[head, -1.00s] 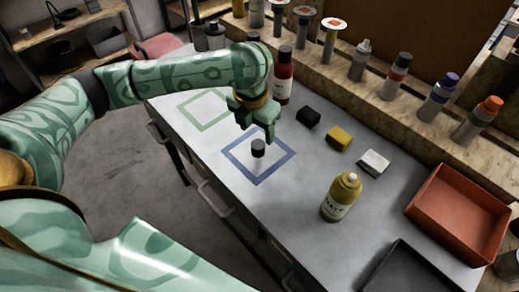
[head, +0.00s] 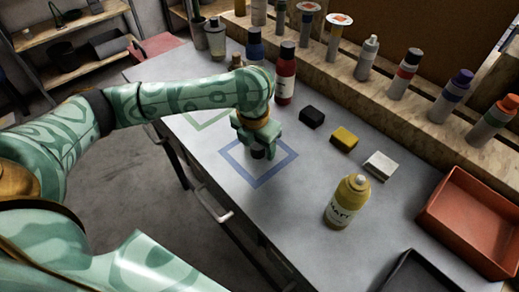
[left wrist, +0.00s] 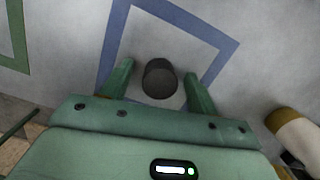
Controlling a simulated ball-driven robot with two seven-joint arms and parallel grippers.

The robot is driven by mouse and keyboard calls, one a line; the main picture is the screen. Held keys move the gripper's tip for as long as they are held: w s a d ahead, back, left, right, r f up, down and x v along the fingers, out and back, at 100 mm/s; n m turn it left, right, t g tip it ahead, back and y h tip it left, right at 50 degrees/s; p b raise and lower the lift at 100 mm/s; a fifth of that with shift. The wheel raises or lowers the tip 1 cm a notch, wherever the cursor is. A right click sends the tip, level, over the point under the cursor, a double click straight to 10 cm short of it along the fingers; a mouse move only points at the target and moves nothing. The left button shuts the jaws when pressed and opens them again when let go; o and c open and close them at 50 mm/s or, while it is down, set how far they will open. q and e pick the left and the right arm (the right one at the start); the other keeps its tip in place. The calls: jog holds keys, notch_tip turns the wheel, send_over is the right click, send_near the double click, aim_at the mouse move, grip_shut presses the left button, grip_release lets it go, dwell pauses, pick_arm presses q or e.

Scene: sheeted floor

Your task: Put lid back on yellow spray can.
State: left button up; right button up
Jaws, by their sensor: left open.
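The yellow spray can (head: 347,201) stands upright on the table with its pale nozzle bare. The dark lid (head: 258,154) sits inside the blue square outline, partly hidden by my gripper in the head view. In the left wrist view the lid (left wrist: 159,79) lies between the two fingers. My left gripper (head: 257,146) is open, with its fingers on either side of the lid and a gap showing on both sides. In the left wrist view the gripper (left wrist: 159,88) also shows apart from the lid. My right gripper is not in view.
Black (head: 311,117), yellow (head: 344,139) and white (head: 380,165) blocks lie behind the can. A red tray (head: 468,225) and a dark tray (head: 415,278) are at the right. Several bottles line the wooden ledge (head: 400,98). A green square outline (head: 208,119) lies left of the blue one.

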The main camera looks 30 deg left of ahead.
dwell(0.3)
pick_arm(q)
jog(key=c, duration=1)
jog(key=shift+c, duration=0.2)
